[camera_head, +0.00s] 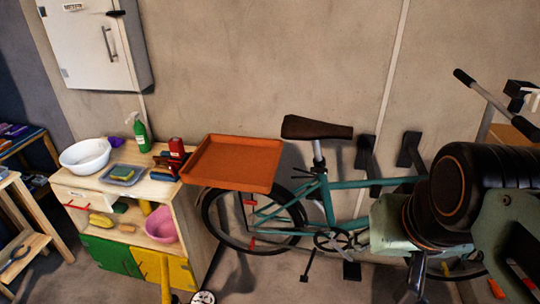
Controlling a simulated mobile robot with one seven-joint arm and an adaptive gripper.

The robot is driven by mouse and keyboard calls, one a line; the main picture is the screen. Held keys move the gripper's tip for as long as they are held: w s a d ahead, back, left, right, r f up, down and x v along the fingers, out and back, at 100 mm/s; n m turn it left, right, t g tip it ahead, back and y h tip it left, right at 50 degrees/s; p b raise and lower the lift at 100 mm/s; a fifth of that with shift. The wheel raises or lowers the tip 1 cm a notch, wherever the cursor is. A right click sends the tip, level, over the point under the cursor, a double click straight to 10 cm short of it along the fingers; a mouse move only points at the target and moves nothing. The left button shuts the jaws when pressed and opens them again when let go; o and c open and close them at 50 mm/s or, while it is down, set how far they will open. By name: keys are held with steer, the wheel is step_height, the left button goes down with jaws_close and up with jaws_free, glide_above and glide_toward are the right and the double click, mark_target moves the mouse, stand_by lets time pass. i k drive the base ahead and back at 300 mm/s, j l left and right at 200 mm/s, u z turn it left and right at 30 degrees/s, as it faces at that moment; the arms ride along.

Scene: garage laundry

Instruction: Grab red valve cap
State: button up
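I cannot make out a red valve cap for certain. Small red pieces show by the bicycle's rear wheel, one low on it (252,243) and one near its middle (250,203); they are too small to identify. My arm fills the right side of the view, in front of the bicycle's front half. What seems to be my gripper (418,275) hangs at the lower edge, to the right of the rear wheel and well apart from the red pieces. Its fingers are too dark and cut off to tell whether it is open or shut.
A teal bicycle (345,185) stands along the wall. An orange tray (235,163) juts out above its rear wheel. Left of it is a wooden cabinet (183,205) with a white basin (86,155), a green bottle (141,133) and a red container (177,148). A stool stands far left.

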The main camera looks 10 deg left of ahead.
mark_target(252, 243)
steer(key=i+j+u, duration=0.35)
steer(key=i+j, duration=0.55)
steer(key=k+l+u, duration=0.15)
steer(key=k+l, duration=0.25)
steer(key=k+l+u, duration=0.2)
steer(key=k+l, duration=0.15)
steer(key=k+l+u, duration=0.15)
steer(key=k, duration=0.35)
steer(key=l, duration=0.1)
